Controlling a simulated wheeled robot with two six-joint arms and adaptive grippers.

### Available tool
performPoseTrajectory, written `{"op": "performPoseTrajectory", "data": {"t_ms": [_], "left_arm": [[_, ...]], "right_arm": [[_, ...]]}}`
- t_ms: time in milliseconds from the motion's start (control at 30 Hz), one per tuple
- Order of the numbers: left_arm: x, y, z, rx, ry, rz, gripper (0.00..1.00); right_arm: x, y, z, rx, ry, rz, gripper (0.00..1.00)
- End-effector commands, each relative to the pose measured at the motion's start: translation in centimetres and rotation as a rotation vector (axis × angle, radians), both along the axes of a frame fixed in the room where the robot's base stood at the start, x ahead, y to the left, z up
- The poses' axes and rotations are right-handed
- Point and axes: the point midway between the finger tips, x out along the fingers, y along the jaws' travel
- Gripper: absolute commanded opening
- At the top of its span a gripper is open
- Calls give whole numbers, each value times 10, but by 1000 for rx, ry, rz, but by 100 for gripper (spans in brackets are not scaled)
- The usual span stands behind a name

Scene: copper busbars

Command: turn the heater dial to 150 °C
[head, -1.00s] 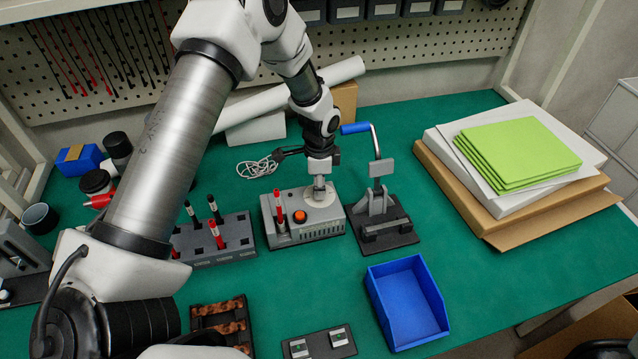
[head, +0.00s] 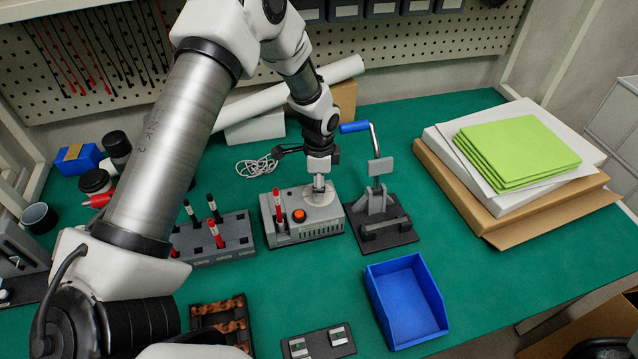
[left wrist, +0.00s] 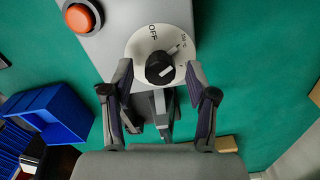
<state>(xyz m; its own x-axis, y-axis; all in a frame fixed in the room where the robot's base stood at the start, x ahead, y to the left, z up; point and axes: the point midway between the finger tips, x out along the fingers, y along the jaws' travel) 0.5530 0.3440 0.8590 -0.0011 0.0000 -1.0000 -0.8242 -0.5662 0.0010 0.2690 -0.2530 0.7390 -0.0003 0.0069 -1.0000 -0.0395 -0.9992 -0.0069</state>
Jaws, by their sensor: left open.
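The heater (head: 318,228) is a grey box with an orange button (head: 299,215) and a round pale dial plate at its back right. In the left wrist view the dial plate (left wrist: 140,45) shows "OFF" and a second mark that appears to read 150 °C. The black knob (left wrist: 158,66) sits at the plate's middle with a white mark on it. My left gripper (head: 319,188) points down over the dial. In the left wrist view its open fingers (left wrist: 160,76) stand on either side of the knob, with gaps visible. My right gripper is not in view.
A red-and-black pen-like tool (head: 279,208) stands upright on the heater's left side. A clamp with a blue handle (head: 380,205) stands close on the right. A grey rack (head: 230,240) is on the left, and a blue bin (head: 408,300) is in front.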

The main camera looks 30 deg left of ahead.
Motion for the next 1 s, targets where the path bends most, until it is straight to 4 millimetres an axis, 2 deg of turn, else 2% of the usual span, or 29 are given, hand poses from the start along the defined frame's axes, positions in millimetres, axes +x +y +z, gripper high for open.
{"op": "performPoseTrajectory", "data": {"t_ms": [167, 400, 500, 667, 1000], "left_arm": [[1, 0, 27, -1, -4, 0, 58], [2, -1, 88, 0, -5, 0, 58], [2, -1, 106, 0, -2, 0, 58], [1, -1, 118, -1, 1, 0, 58], [1, -1, 118, 0, 1, 0, 58]], "right_arm": [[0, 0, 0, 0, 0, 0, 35], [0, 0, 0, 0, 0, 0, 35], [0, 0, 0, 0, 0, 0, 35], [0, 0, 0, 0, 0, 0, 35], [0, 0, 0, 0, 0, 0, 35]]}}
